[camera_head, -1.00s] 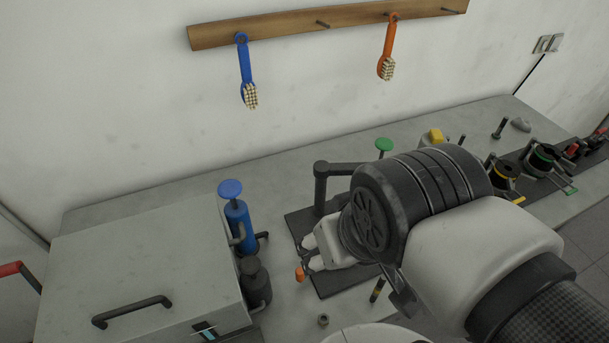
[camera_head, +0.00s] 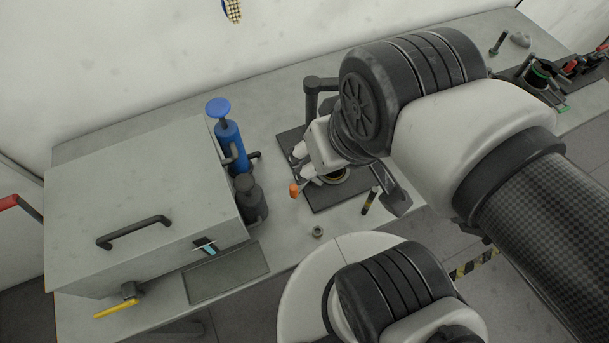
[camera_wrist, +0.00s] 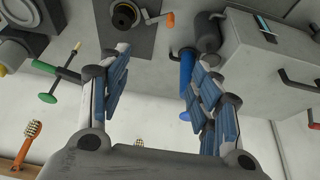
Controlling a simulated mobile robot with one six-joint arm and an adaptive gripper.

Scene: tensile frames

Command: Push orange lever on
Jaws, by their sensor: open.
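The orange lever (camera_head: 294,190) is a small orange handle at the left edge of a dark base plate (camera_head: 345,196) on the bench. In the wrist view the orange lever (camera_wrist: 168,18) sticks out to the right of a round dark fitting (camera_wrist: 124,14). My gripper (camera_head: 301,161) is just above and behind the orange handle in the head view, seemingly close to it; I cannot tell whether they touch. In the wrist view my gripper (camera_wrist: 154,50) has its blue-padded fingers spread apart with nothing between them. My arm hides part of the base plate.
A blue pump (camera_head: 229,140) and a dark bottle (camera_head: 250,197) stand just left of the plate, beside a grey box (camera_head: 140,210). A dark post (camera_head: 312,97) rises behind my gripper. A black-and-yellow pin (camera_head: 370,200) and a nut (camera_head: 318,232) are nearer the front.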

